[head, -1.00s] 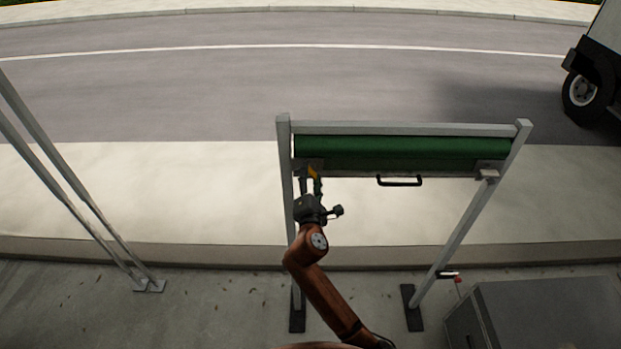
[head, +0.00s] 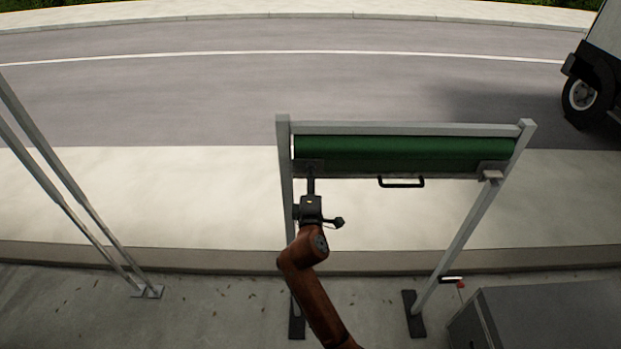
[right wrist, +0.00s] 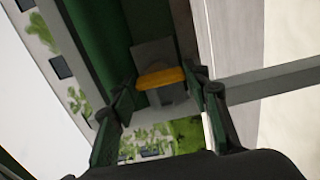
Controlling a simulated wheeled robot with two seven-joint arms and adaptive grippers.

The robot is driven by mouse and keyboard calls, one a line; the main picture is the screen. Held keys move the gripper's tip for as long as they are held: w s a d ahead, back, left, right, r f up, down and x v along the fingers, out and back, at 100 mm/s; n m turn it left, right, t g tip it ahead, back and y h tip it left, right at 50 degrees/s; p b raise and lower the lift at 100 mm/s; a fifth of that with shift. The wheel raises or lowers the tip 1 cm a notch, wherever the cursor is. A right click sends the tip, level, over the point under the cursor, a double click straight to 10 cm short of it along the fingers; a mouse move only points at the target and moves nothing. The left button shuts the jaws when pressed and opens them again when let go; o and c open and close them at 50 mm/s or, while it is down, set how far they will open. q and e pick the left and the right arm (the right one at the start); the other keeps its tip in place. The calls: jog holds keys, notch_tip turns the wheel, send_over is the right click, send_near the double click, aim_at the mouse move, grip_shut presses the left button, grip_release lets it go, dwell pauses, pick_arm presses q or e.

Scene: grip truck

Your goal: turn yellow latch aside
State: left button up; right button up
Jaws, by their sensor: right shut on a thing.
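The yellow latch (right wrist: 161,78) sits on a grey bracket (right wrist: 153,52) beside the green roll in the right wrist view. It lies crosswise between the two fingers of my right gripper (right wrist: 160,100), which is shut on it. In the head view my right gripper (head: 311,176) reaches up to the left end of the green roll-up shutter (head: 400,150), with its fingers seen edge-on. The latch is hidden there behind the gripper. My left gripper is in neither view.
The shutter hangs in a grey frame with two posts, the right one (head: 465,235) leaning. A black handle (head: 401,183) hangs under its lower edge. A grey box (head: 550,315) stands at the lower right, and a truck (head: 595,85) at the upper right. The pavement between the posts is clear.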

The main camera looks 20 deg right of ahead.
dwell(0.4)
jog(key=o, duration=1.2)
jog(key=shift+c, duration=0.2)
